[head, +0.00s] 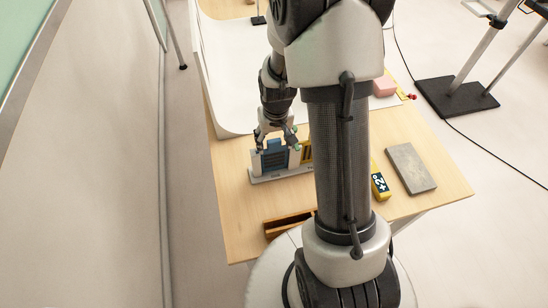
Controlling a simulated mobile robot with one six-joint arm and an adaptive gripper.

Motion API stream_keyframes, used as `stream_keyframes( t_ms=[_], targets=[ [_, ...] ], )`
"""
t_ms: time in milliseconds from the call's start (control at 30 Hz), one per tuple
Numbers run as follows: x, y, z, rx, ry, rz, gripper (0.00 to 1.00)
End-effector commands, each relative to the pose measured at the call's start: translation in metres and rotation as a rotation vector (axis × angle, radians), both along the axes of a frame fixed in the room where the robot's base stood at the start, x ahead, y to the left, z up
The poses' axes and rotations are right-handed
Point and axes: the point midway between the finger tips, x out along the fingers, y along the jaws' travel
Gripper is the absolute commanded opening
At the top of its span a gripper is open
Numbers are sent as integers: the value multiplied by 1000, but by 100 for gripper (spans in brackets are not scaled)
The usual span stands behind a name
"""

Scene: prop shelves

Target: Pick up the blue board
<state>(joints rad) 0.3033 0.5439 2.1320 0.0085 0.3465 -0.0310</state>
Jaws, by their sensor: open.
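The blue board (272,159) stands upright in a light grey holder (262,180) on the wooden table. My gripper (277,143) is right above it, pointing down. Its fingers are spread open around the top of the board, one towards each side. I cannot tell whether they touch it. My arm hides the right part of the holder and part of the yellow board.
A yellow-and-black box (380,183) and a grey slab (410,167) lie on the right of the table (232,215). A brown wooden tray (284,225) is at the near edge. A white curved backdrop (225,75) and a pink block (384,87) are farther back.

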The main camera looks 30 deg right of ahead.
Motion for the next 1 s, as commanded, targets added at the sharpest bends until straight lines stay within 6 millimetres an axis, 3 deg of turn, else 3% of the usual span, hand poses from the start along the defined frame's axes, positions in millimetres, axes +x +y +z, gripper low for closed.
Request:
stream_keyframes(
  t_ms=[333,1000],
  targets=[
    [1,0,-7,-1,-2,0,59],
    [1,0,-6,-1,-2,0,14]
  ],
)
